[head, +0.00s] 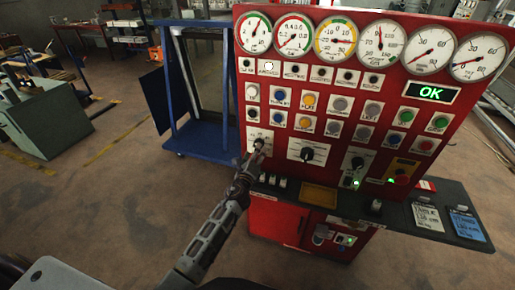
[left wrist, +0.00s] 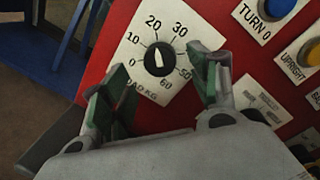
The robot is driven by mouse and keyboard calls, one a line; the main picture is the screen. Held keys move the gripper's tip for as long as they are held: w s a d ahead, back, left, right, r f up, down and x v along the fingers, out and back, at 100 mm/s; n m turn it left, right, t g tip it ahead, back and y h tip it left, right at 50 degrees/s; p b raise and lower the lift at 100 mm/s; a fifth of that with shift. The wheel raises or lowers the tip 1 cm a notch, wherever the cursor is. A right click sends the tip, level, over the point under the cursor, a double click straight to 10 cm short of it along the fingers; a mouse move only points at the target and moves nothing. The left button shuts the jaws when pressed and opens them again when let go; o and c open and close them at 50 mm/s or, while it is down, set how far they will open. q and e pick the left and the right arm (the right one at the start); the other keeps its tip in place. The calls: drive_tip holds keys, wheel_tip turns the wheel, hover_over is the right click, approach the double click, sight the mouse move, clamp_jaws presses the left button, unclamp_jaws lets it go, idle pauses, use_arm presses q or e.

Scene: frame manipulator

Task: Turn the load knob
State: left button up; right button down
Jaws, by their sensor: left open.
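The load knob (left wrist: 158,59) is a round black knob on a white plate marked LOAD KG, with a scale from 0 to 60, on the red panel. Its white pointer points up, near the 20 mark. My left gripper (left wrist: 161,74) is open, with one green-padded finger on each side of the knob in this view. I see no finger touching the knob; the exact gap in depth is unclear. In the head view, my left gripper (head: 256,153) is at the panel's lower left and mostly hides the knob. My right gripper is not in view.
The red panel (head: 340,165) carries gauges, coloured buttons and other knobs close around. A green OK display (head: 431,93) is lit. A dark ledge (head: 400,219) juts out below. A blue frame cart (head: 207,140) stands left of the panel.

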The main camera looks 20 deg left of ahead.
use_arm(q)
drive_tip(key=shift+w, duration=2.05)
drive_tip(key=c, duration=1)
